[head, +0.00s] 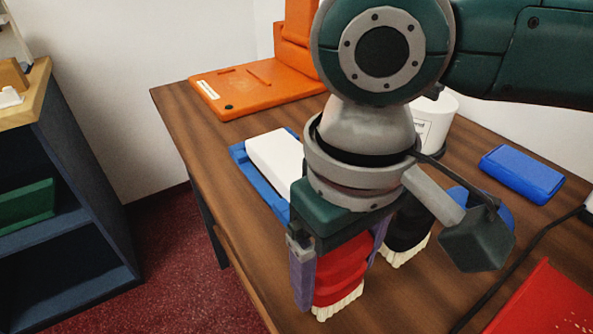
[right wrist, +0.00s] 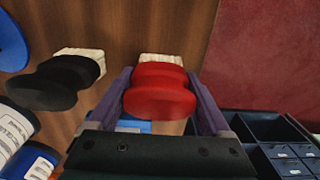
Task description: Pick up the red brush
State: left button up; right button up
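The red brush (head: 342,270) stands upright on the brown table, pale bristles down. In the right wrist view the red brush (right wrist: 160,92) shows from above, between the two purple fingers. My right gripper (head: 340,265) has one finger on each side of the handle. I see no clear gap, but cannot tell whether the fingers press on it. The right gripper also shows in the right wrist view (right wrist: 160,85). A black brush (head: 404,232) stands close beside the right finger; the black brush also shows in the right wrist view (right wrist: 58,82). My left gripper is not in view.
A blue tray (head: 240,161) with a white block (head: 275,158) lies behind the gripper. An orange stand (head: 245,92), a white container (head: 440,120), a blue block (head: 522,173) and a red tray (head: 545,305) are on the table. A dark blue shelf (head: 75,220) stands left.

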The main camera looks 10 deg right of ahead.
jog(key=c, duration=0.8)
notch_tip(320, 180, up, 20)
jog(key=p, duration=0.4)
jog(key=o, duration=0.8)
jog(key=c, duration=0.6)
jog(key=shift+w, duration=0.1)
